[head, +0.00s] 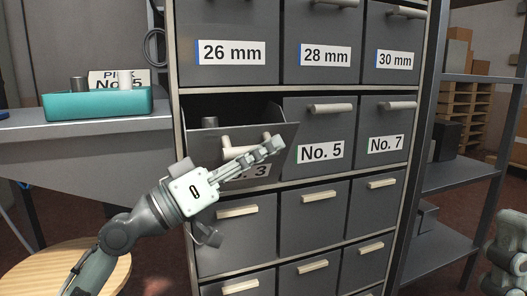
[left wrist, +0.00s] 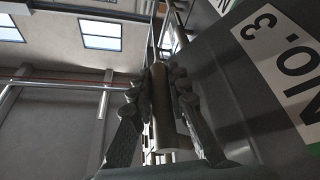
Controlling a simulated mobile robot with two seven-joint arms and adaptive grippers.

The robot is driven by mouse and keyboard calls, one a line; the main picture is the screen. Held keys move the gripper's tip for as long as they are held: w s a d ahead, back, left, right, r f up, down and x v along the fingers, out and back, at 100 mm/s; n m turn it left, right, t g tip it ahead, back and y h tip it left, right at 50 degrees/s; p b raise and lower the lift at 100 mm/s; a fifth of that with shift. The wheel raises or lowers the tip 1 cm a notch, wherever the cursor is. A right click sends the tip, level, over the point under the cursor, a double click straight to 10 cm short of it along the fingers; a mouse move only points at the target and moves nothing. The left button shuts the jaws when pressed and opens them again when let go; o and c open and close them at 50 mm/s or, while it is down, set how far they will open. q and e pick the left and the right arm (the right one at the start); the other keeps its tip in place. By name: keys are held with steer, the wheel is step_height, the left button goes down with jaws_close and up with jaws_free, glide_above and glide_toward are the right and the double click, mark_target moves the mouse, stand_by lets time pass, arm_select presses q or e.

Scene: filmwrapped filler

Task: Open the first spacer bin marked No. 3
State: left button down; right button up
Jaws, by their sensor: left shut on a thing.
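The No. 3 bin (head: 288,158) is the left drawer in the middle row of the grey cabinet. It is pulled partly out and its front tilts toward me. Its inside shows dark, with a small grey cylinder (head: 210,122) at the left. My left gripper (head: 272,149) is in front of the bin and partly hides its label. In the left wrist view the fingers (left wrist: 160,105) are closed around the bin's pale bar handle (left wrist: 163,112), beside the No. 3 label (left wrist: 285,60). My right gripper is not clearly in view; only part of my right arm shows at the right edge.
The No. 5 bin (head: 335,128) and No. 7 bin (head: 397,123) beside it are shut, as are the rows above and below. A teal tray (head: 98,106) stands on the grey table (head: 60,135) at left. A round wooden stool (head: 105,268) is below it.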

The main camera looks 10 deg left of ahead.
arm_select(q)
steer(key=c, duration=1.7)
jaws_free()
steer(key=shift+a, duration=0.1)
steer(key=v, duration=1.2)
steer(key=shift+f, duration=0.1)
